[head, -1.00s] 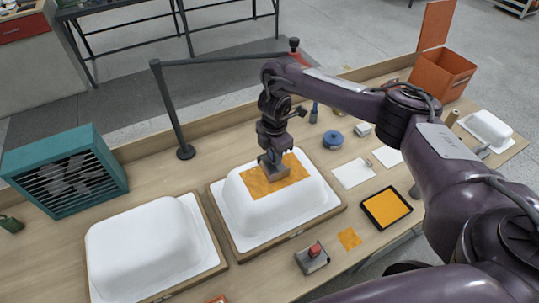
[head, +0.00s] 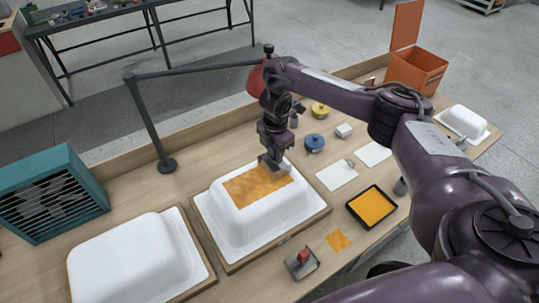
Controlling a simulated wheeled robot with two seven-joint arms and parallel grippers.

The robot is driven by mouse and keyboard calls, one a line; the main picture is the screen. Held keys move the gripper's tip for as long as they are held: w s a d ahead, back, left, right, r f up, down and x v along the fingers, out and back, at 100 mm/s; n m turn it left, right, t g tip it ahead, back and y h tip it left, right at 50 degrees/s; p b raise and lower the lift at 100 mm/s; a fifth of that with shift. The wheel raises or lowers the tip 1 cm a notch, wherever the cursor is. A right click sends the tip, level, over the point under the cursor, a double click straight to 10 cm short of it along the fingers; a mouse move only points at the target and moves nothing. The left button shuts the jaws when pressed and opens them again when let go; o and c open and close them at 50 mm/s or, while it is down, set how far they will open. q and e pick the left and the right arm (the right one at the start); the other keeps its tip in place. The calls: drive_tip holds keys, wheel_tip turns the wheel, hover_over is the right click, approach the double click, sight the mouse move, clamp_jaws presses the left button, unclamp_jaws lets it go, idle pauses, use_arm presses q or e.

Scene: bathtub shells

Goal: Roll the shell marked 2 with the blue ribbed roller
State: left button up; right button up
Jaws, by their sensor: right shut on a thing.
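My right gripper (head: 274,160) points down over the back right part of the right-hand white shell (head: 268,223). It is shut on a small grey tool (head: 277,171), which looks to be at the surface of an orange fibre patch (head: 246,191) on top of the shell. The gripper partly hides the tool, and I cannot make out blue colour or ribs on it. A second white shell (head: 130,255) stands at the left with a bare top. I cannot read a number on either shell. My left gripper is not in view.
A lamp-like stand (head: 166,165) rises behind the shells. A teal fan box (head: 52,195) stands at left. To the right are a black tray with orange contents (head: 372,206), a blue disc (head: 315,143), white sheets and an orange bin (head: 414,70). A red-topped block (head: 302,262) sits in front.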

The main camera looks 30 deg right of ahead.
drive_tip(key=shift+d+f+b, duration=0.1)
drive_tip(key=shift+d+b, duration=0.2)
drive_tip(key=shift+d, duration=1.4)
drive_tip(key=shift+a+r+p, duration=0.2)
drive_tip(key=shift+a+p, duration=0.85)
drive_tip(key=shift+a, duration=0.35)
drive_tip(key=shift+w+a, duration=0.1)
drive_tip(key=shift+a, duration=0.45)
drive_tip(key=shift+a+f+p, duration=0.1)
drive_tip(key=shift+a+p, duration=0.4)
drive_tip(key=shift+a, duration=0.4)
drive_tip(key=shift+s+a+f, duration=0.1)
drive_tip(key=shift+s+a, duration=0.1)
drive_tip(key=shift+a, duration=1.4)
drive_tip(key=shift+s+a+f, duration=0.1)
drive_tip(key=shift+s+a, duration=0.05)
drive_tip(key=shift+a, duration=1.45)
drive_tip(key=shift+a+r, duration=0.1)
drive_tip(key=shift+a, duration=4.3)
